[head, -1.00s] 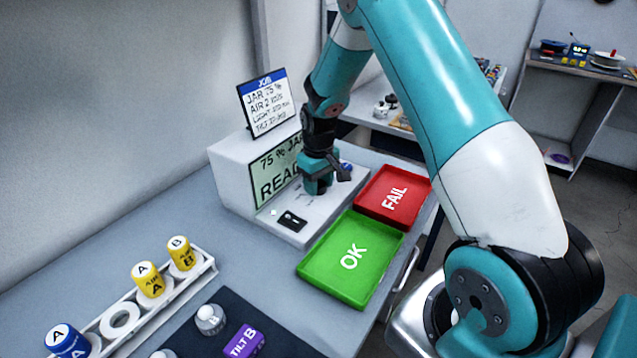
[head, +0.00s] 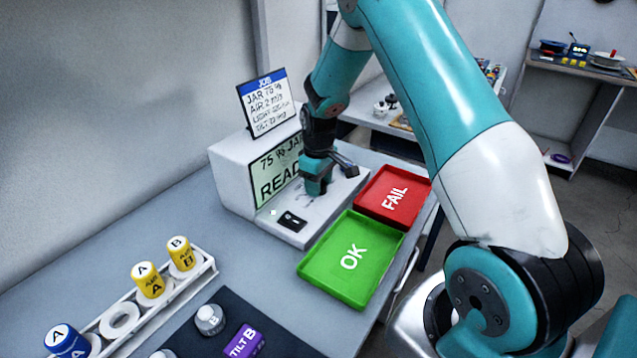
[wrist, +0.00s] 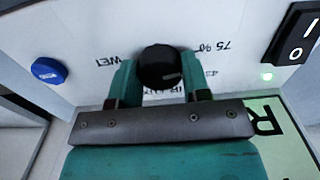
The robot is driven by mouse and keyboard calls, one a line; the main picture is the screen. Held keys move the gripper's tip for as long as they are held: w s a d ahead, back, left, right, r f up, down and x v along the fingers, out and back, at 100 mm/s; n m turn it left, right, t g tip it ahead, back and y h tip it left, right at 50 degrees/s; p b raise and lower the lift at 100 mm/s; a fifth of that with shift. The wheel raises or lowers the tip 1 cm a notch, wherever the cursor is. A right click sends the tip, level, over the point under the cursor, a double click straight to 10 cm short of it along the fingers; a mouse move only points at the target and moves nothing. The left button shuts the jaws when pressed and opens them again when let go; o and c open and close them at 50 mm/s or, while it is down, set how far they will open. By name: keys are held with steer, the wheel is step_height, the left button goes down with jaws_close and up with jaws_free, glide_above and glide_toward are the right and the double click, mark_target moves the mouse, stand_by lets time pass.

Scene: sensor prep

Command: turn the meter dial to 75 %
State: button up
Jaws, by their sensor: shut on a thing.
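The meter dial is a round black knob (wrist: 160,66) on the white meter panel in the wrist view. Printed marks ring it: "75 %" at its upper right and "WET" at its left, with other text partly hidden by my fingers. A faint light mark shows on the knob's lower right; I cannot tell which setting it points to. My gripper (wrist: 160,82) is shut on the knob, one teal finger on each side. In the head view my gripper (head: 317,188) is down at the meter (head: 232,180) and hides the dial.
The meter display (head: 268,182) reads "75 % JAR" and "READ", partly hidden. A black rocker switch (wrist: 295,48) and a blue button (wrist: 48,70) flank the dial. A green OK tray (head: 325,272) and red FAIL tray (head: 408,212) stand close by. A job card (head: 268,105) stands on the meter.

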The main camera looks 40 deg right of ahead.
steer(key=o, duration=0.9)
step_height(320, 180, up, 18)
steer(key=shift+f+b, duration=0.25)
steer(key=shift+b, duration=0.6)
steer(key=shift+a, duration=0.1)
